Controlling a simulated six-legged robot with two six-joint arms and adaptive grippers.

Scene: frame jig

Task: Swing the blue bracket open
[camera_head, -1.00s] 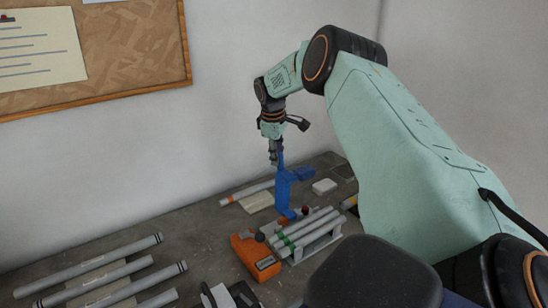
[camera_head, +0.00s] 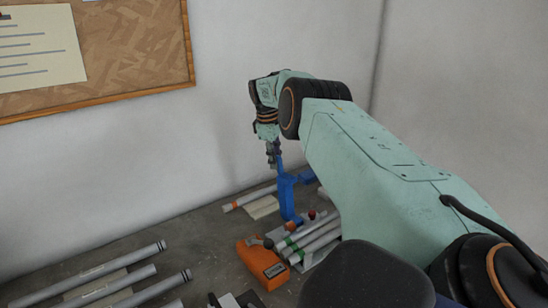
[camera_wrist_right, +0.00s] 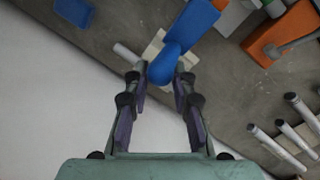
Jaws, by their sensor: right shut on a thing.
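The blue bracket (camera_head: 287,198) stands upright on the bench near the wall, with a blue arm reaching right from its upper part. Its rounded blue end also shows in the right wrist view (camera_wrist_right: 166,66), between the fingertips. My right gripper (camera_head: 273,160) points down and is shut on the top end of the bracket; its two fingers (camera_wrist_right: 164,78) lie on either side of that end in the wrist view. My left gripper is in neither view.
Beside the bracket lie an orange block (camera_head: 262,265) and grey tubes in a rack (camera_head: 312,240). A tube with an orange end (camera_head: 248,199) lies behind. Several tubes (camera_head: 90,275) lie at front left. The wall (camera_head: 130,165) stands close behind.

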